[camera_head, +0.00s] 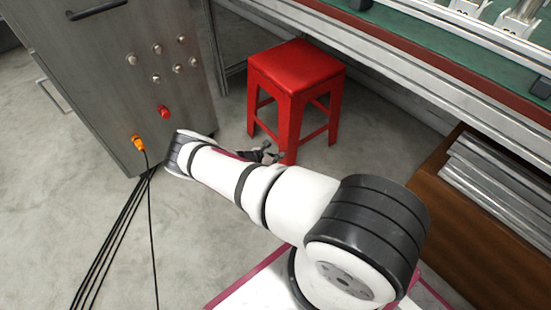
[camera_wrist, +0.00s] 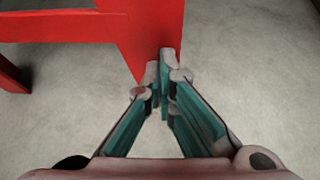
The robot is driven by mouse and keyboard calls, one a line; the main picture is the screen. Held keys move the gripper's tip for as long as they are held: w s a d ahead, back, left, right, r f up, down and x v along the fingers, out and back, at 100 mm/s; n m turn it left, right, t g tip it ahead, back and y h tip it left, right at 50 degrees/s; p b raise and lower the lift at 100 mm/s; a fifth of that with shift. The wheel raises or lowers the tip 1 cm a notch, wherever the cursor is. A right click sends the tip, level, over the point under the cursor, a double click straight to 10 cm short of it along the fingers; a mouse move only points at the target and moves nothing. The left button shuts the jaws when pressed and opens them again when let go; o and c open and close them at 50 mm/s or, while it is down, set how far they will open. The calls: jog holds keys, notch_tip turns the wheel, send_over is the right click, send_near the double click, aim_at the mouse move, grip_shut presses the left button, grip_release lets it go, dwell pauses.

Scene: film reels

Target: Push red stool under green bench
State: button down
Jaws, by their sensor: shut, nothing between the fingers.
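The red stool (camera_head: 297,66) stands upright on the floor in the head view, at the front edge of the green bench (camera_head: 415,48). The rear of its seat appears to reach beneath the bench edge. My gripper (camera_head: 279,153) is low, beside the stool's near leg. In the wrist view my gripper (camera_wrist: 164,80) is shut and empty, its fingertips at the lower part of a red leg (camera_wrist: 150,35) of the stool. I cannot tell whether the fingertips touch the leg.
A grey metal cabinet (camera_head: 110,85) with knobs and an orange plug (camera_head: 139,143) stands at the left. Black cables (camera_head: 120,235) run down from it over the floor. A brown wooden box (camera_head: 450,215) holding metal bars is at the right. Floor shows between cabinet and stool.

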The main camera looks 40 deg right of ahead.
jog(key=shift+w+d, duration=0.1)
jog(key=shift+d, duration=3.8)
jog(key=a+r+p, duration=0.2)
jog(key=a, duration=0.5)
jog(key=shift+a, duration=0.1)
